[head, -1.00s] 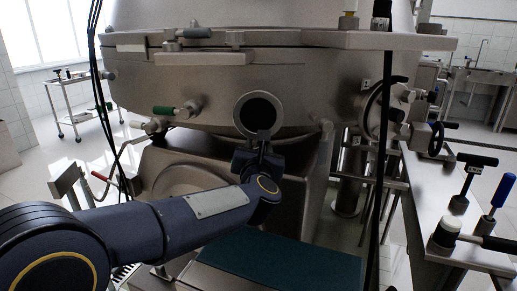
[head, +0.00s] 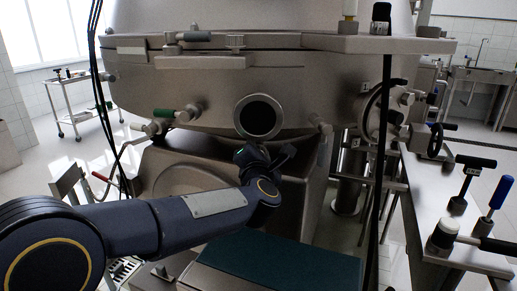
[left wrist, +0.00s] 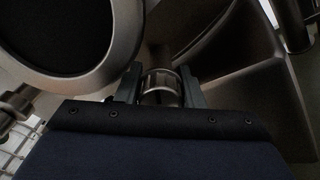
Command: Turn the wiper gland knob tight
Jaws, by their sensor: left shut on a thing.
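In the left wrist view a short, round, ribbed metal knob (left wrist: 160,87), which looks like the wiper gland knob, sits between the two fingers of my left gripper (left wrist: 160,92). The fingers are on either side of it and shut on it. The large round port with a dark opening (left wrist: 65,35) is up and left of the knob there. In the head view my left gripper (head: 284,156) is just below and right of this port (head: 258,116). The knob is hidden there behind my gripper and wrist. My right gripper is not in view.
The steel machine bowl (head: 205,95) fills the middle. A valve with a green handle (head: 163,113) projects at its left. Several tools, one with a blue handle (head: 502,191), are on the right bench (head: 420,195). Black cables hang at the left.

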